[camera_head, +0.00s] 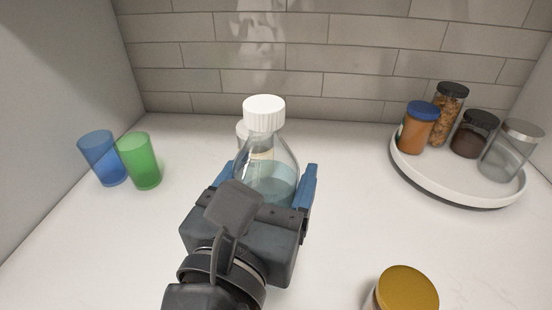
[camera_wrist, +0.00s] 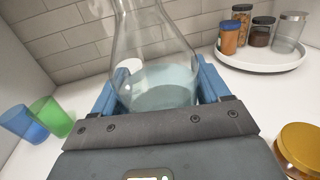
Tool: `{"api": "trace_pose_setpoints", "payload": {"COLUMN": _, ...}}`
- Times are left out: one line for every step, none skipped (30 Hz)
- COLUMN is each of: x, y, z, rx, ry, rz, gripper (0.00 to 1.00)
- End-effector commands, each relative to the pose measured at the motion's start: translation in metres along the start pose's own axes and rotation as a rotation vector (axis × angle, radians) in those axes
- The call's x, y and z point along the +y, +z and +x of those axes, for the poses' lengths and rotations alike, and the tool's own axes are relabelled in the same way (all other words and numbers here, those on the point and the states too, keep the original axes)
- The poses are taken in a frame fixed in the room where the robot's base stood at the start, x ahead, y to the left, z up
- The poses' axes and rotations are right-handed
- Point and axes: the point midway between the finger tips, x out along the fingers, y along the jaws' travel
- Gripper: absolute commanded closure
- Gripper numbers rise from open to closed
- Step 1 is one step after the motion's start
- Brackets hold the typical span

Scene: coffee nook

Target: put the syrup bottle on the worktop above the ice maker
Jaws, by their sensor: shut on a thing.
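The syrup bottle (camera_head: 267,158) is clear glass with a white cap and a pale blue-green liquid low inside. It is upright between the blue fingers of my gripper (camera_head: 270,185), which is shut on it. In the wrist view the bottle (camera_wrist: 155,65) fills the space between the fingers (camera_wrist: 160,90), its top cut off by the frame. The white worktop (camera_head: 345,215) spreads around and beyond it. I cannot tell whether the bottle's base touches the worktop, since my gripper hides it. The ice maker is not seen in either view.
Blue (camera_head: 103,158) and green (camera_head: 139,161) cups stand at left. A white round tray (camera_head: 455,188) with several jars is at right. A gold-lidded jar (camera_head: 406,290) is at the near right. Something pale (camera_head: 242,131) stands behind the bottle. Worktop between bottle and tray is clear.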

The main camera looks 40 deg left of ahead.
Motion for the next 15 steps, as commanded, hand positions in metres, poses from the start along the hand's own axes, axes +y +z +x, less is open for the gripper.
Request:
{"api": "trace_pose_setpoints", "payload": {"x": 0.001, "y": -0.006, "z": -0.001, "rx": -0.002, "ry": 0.001, "rz": -0.002, "gripper": 1.0}}
{"api": "trace_pose_setpoints", "payload": {"x": 0.001, "y": -0.01, "z": -0.001, "rx": -0.002, "ry": 0.001, "rz": -0.002, "gripper": 1.0}}
{"api": "trace_pose_setpoints", "payload": {"x": 0.0, "y": -0.014, "z": -0.001, "rx": -0.003, "ry": 0.0, "rz": -0.001, "gripper": 1.0}}
{"api": "trace_pose_setpoints", "payload": {"x": 0.0, "y": -0.016, "z": 0.0, "rx": -0.004, "ry": 0.0, "rz": -0.001, "gripper": 1.0}}
{"api": "trace_pose_setpoints", "payload": {"x": 0.0, "y": -0.018, "z": 0.0, "rx": -0.004, "ry": 0.001, "rz": 0.0, "gripper": 1.0}}
{"api": "trace_pose_setpoints", "payload": {"x": 0.0, "y": -0.018, "z": 0.0, "rx": -0.005, "ry": 0.001, "rz": 0.001, "gripper": 1.0}}
{"api": "trace_pose_setpoints", "payload": {"x": 0.0, "y": -0.019, "z": 0.0, "rx": -0.005, "ry": 0.001, "rz": 0.001, "gripper": 1.0}}
{"api": "trace_pose_setpoints", "payload": {"x": 0.0, "y": -0.018, "z": 0.0, "rx": -0.005, "ry": 0.001, "rz": 0.002, "gripper": 1.0}}
{"api": "trace_pose_setpoints", "payload": {"x": 0.0, "y": -0.018, "z": 0.0, "rx": -0.006, "ry": 0.0, "rz": 0.002, "gripper": 1.0}}
{"api": "trace_pose_setpoints", "payload": {"x": 0.0, "y": -0.018, "z": 0.0, "rx": -0.006, "ry": 0.0, "rz": 0.002, "gripper": 1.0}}
{"api": "trace_pose_setpoints", "payload": {"x": 0.0, "y": -0.018, "z": 0.0, "rx": -0.006, "ry": 0.0, "rz": 0.002, "gripper": 1.0}}
{"api": "trace_pose_setpoints", "payload": {"x": 0.0, "y": -0.018, "z": 0.0, "rx": -0.005, "ry": 0.0, "rz": 0.002, "gripper": 1.0}}
{"api": "trace_pose_setpoints", "payload": {"x": 0.0, "y": -0.018, "z": 0.0, "rx": -0.005, "ry": 0.0, "rz": 0.002, "gripper": 1.0}}
{"api": "trace_pose_setpoints", "payload": {"x": 0.0, "y": -0.018, "z": 0.0, "rx": -0.005, "ry": 0.0, "rz": 0.001, "gripper": 1.0}}
{"api": "trace_pose_setpoints", "payload": {"x": 0.0, "y": -0.019, "z": 0.0, "rx": -0.005, "ry": 0.0, "rz": 0.001, "gripper": 1.0}}
